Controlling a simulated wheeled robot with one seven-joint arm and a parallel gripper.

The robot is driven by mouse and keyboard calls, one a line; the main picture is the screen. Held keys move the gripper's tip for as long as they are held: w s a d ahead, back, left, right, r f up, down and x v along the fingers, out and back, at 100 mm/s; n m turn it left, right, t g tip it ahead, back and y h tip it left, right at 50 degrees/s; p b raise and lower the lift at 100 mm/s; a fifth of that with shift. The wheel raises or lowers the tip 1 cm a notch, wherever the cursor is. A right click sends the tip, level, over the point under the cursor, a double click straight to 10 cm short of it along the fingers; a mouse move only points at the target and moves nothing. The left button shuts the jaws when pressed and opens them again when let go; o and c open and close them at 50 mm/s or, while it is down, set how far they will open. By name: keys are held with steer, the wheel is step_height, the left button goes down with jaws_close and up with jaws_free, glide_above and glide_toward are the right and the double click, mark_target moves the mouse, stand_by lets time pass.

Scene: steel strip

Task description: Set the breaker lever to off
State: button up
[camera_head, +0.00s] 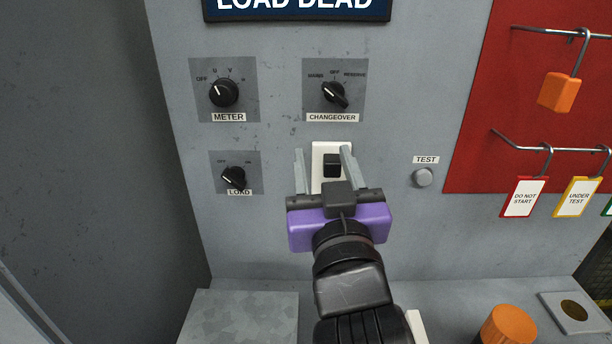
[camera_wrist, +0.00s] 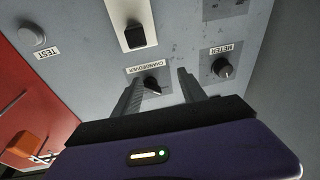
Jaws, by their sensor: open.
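The breaker lever (camera_head: 333,165) is a small black block on a white upright plate (camera_head: 321,181) on the grey panel. In the wrist view, which is upside down, the lever (camera_wrist: 135,36) shows on its plate (camera_wrist: 120,12) near the top. My gripper (camera_head: 324,152) is open and empty. In the head view its two grey fingers appear on either side of the lever, apart from it. In the wrist view the fingers (camera_wrist: 159,75) appear over the CHANGEOVER knob (camera_wrist: 152,86). No markings for the lever's positions can be read.
Around the lever are the METER knob (camera_head: 224,93), the CHANGEOVER knob (camera_head: 335,94), the LOAD knob (camera_head: 234,178) and the TEST button (camera_head: 423,177). A red board (camera_head: 470,160) with hanging tags is at right. An orange cylinder (camera_head: 508,326) stands below.

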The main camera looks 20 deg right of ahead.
mark_target(333, 168)
steer(key=w+d+f+g, duration=0.1)
steer(key=w, duration=0.1)
steer(key=w+d+f+m+h+p, duration=0.1)
steer(key=w+f, duration=0.1)
steer(key=w+d+f+g+p, duration=0.1)
steer(key=w+d, duration=0.1)
steer(key=shift+w+f+m+g+h, duration=0.15)
steer(key=shift+w+m+g+h, duration=0.15)
steer(key=shift+w+m, duration=0.1)
jaws_close()
stand_by(1.5)
